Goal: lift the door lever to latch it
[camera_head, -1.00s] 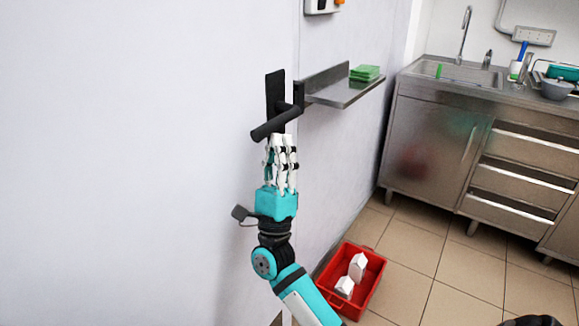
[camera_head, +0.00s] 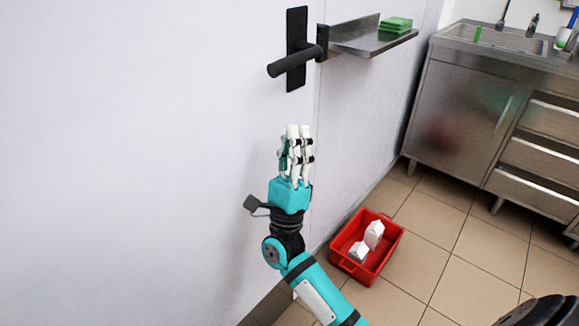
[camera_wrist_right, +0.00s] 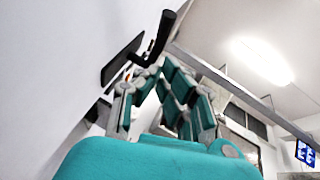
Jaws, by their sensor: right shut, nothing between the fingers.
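The black door lever (camera_head: 296,61) is on its dark backplate (camera_head: 297,20) on the pale door (camera_head: 150,150). Its handle slopes down to the left in the head view. My right gripper (camera_head: 298,130) is below the lever, fingers pointing up, shut and empty, with a clear gap to the handle. In the right wrist view the lever (camera_wrist_right: 161,35) shows beyond the closed fingertips (camera_wrist_right: 150,72). My left gripper is not in view.
A steel shelf (camera_head: 350,42) with green pads (camera_head: 396,24) juts out just right of the lever. A red crate (camera_head: 340,250) with white cartons (camera_head: 374,235) stands on the tiled floor. A steel sink cabinet (camera_head: 465,110) is at the right.

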